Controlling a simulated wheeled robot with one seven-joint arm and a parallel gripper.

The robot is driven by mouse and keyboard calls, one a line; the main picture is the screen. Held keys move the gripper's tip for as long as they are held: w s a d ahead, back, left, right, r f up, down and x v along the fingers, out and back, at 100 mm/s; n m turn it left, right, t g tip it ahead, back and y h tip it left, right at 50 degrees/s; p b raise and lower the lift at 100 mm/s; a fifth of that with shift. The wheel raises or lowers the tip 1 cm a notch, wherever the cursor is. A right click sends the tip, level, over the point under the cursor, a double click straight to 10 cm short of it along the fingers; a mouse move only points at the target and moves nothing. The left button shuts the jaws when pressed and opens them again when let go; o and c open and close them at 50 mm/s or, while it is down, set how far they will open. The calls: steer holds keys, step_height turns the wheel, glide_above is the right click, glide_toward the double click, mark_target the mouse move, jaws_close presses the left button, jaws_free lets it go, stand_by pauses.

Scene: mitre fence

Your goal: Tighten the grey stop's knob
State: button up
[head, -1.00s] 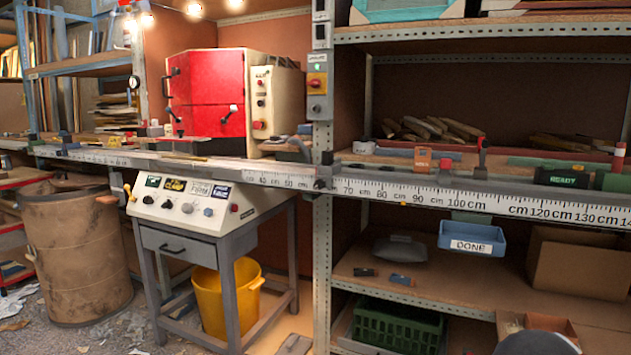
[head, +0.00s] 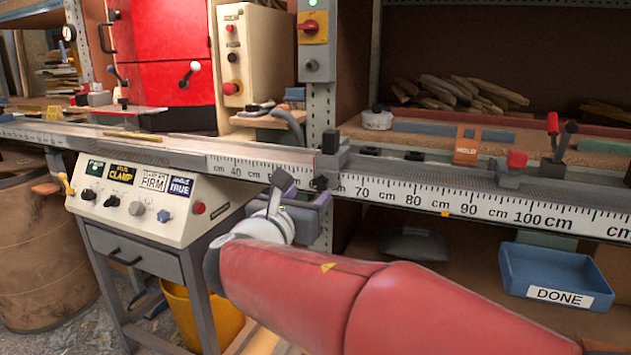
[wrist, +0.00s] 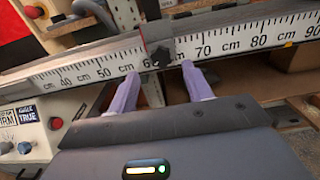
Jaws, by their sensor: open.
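The grey stop (head: 334,148) sits on the fence rail near the 60 cm mark in the head view. Its dark knob (head: 320,182) is on the front face, over the scale. In the wrist view the star-shaped dark knob (wrist: 160,57) shows below the stop's grey body (wrist: 157,32). My gripper (wrist: 159,70) is open, its two purple fingers pointing at the rail, one to each side of the knob in the picture. In the head view my gripper (head: 303,193) is just in front of the rail. I cannot tell whether the fingers reach around the knob.
A long white scale (head: 400,195) runs along the fence's front. A control panel (head: 150,195) stands left of my gripper. A blue DONE tray (head: 555,275) is on the shelf below.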

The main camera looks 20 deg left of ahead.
mark_target(319, 186)
steer(key=w, duration=0.5)
steer(key=shift+w+d+p, duration=0.25)
steer(key=shift+w+p, duration=0.05)
steer(key=shift+w, duration=0.05)
steer(key=c, duration=1)
steer(key=shift+o, duration=0.2)
steer(key=shift+f, duration=0.1)
